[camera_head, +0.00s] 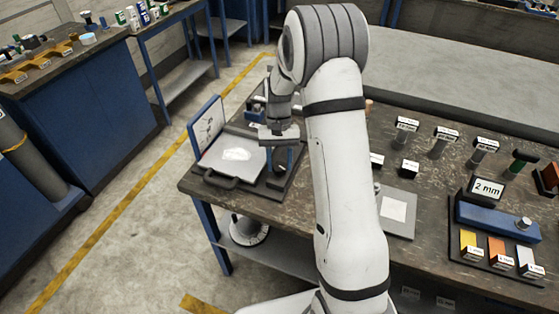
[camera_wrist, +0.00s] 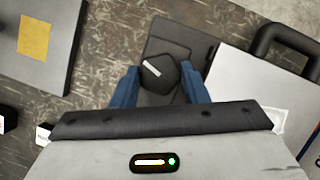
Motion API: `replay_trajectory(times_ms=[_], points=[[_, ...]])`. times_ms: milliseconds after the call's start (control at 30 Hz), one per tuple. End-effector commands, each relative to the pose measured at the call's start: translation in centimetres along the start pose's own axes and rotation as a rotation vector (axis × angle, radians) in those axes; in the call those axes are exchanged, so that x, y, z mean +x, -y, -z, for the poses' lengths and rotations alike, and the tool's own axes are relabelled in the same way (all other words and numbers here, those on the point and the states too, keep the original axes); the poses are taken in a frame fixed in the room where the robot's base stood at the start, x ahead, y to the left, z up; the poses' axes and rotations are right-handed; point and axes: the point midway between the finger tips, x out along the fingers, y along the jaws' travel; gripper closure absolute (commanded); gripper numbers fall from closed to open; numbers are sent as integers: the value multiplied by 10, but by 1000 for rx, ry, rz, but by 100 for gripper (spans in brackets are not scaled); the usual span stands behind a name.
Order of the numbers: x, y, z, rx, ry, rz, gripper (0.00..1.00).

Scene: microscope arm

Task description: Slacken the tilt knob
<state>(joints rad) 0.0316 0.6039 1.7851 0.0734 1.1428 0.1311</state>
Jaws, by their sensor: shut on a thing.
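The tilt knob (camera_wrist: 157,76) is a black, faceted knob with a short white line on top, over a dark flat base (camera_wrist: 188,48) in the wrist view. My gripper (camera_wrist: 158,78) has its two blue fingers on either side of the knob and is shut on it. In the head view my gripper (camera_head: 279,137) is low over the stand near the table's left end, above a dark upright part (camera_head: 283,160). My arm and gripper hide much of the stand there, and I cannot make out the knob in that view.
A grey plate with a pale square (camera_head: 398,209) lies to the right. Labelled posts and a blue block (camera_head: 497,221) stand farther right.

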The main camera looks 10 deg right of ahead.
Motion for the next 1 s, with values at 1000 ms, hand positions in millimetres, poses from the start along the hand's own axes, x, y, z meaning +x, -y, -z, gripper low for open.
replay_trajectory(times_ms=[1000], points=[[-2,2,1,-176,-8,-73,54]])
